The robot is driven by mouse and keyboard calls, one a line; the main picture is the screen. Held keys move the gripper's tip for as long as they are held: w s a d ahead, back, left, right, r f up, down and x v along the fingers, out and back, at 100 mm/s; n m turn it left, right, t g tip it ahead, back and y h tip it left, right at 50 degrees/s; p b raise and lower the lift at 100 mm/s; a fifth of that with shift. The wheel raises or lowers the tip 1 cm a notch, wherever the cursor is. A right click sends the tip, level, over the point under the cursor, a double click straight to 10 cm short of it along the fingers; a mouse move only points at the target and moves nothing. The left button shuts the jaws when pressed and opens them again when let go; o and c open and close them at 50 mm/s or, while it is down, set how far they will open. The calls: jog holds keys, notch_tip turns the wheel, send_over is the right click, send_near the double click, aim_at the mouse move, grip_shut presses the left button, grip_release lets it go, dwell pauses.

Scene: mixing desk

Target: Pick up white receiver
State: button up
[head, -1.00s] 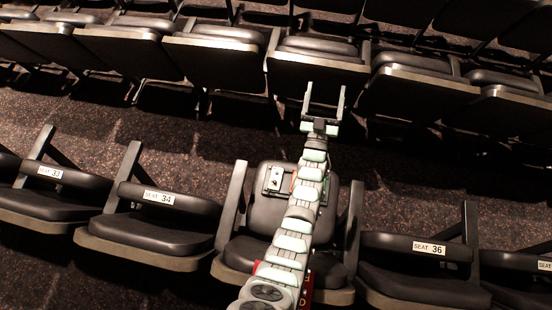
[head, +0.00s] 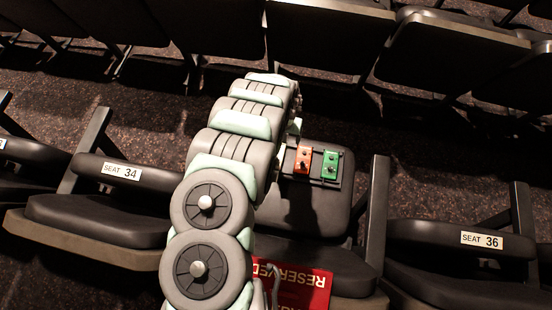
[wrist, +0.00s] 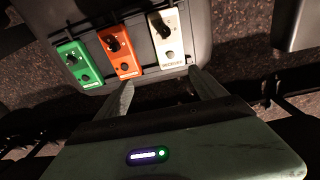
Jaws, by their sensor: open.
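The white receiver (wrist: 170,43) is a small white box with a dark knob at its top. It is mounted on the dark panel in the wrist view, right of the orange box. My gripper (wrist: 161,77) is open, with its two fingertips just below the receiver in the picture and spread to either side of its lower end. Nothing is between the fingers; whether a tip touches the panel I cannot tell. In the head view my arm hides both the receiver and my gripper.
An orange box (head: 302,160) and a green box (head: 331,166) sit beside the receiver on the same panel on the seat back (head: 325,208). A red reserved sign (head: 300,287) lies on the seat below. Seat armrests (head: 375,210) and rows of chairs stand around.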

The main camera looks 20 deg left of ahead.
jog(key=s+a+g, duration=0.1)
jog(key=s, duration=0.2)
jog(key=b, duration=0.3)
send_over(280, 157)
jog(key=a, duration=0.1)
notch_tip(280, 157, down, 5)
jog(key=shift+a+f, duration=0.15)
jog(key=f+b, duration=0.1)
jog(key=f, duration=0.1)
jog(key=f+b, duration=0.1)
jog(key=f, duration=0.1)
jog(key=f+b, duration=0.1)
jog(key=f, duration=0.1)
jog(key=shift+w+a, duration=0.1)
jog(key=shift+a, duration=0.15)
jog(key=shift+w+r, duration=0.15)
jog(key=shift+r, duration=0.05)
jog(key=shift+c, duration=0.7)
jog(key=c, duration=1.5)
jog(key=shift+o, duration=0.2)
